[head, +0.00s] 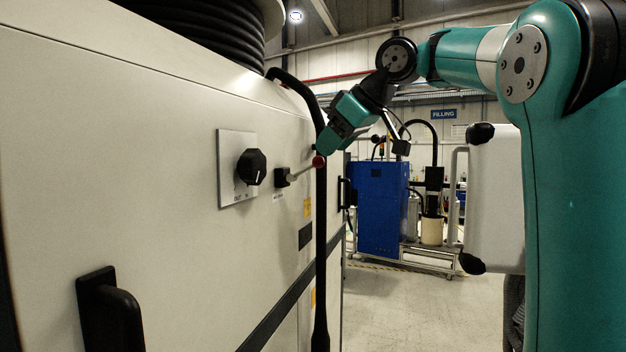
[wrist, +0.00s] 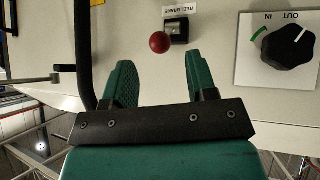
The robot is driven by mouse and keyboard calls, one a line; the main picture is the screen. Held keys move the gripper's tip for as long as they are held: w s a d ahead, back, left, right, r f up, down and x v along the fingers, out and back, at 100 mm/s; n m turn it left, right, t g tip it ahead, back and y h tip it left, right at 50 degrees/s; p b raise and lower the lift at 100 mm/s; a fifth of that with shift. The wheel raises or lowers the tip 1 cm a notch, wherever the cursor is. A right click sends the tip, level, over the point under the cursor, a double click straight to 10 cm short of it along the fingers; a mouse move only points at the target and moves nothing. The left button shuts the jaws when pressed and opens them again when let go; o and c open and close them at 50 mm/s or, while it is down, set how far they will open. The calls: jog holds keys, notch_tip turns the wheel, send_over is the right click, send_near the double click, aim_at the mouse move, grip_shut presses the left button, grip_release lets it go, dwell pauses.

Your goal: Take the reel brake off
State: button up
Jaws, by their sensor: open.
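The reel brake is a short metal lever with a red ball knob (head: 318,162) on a black base (head: 282,177), mounted on the cream cabinet wall (head: 190,120). In the wrist view the red ball (wrist: 160,42) sits just beyond my fingertips, in line with the gap between them. My gripper (wrist: 160,68) is open and empty, with a green finger to either side. In the head view my gripper (head: 325,147) is close to the ball; contact is not visible.
A black rotary knob (head: 251,167) on a plate marked IN and OUT is left of the lever. A black hose (head: 321,230) hangs down beside the lever, close to my gripper. A black handle (head: 108,310) is lower left. Open floor (head: 395,310) lies right.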

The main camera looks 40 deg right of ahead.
aim_at(319, 160)
jog(key=x, duration=0.7)
jog(key=shift+w+f, duration=0.15)
jog(key=shift+w, duration=0.05)
jog(key=shift+a, duration=0.1)
grip_shut()
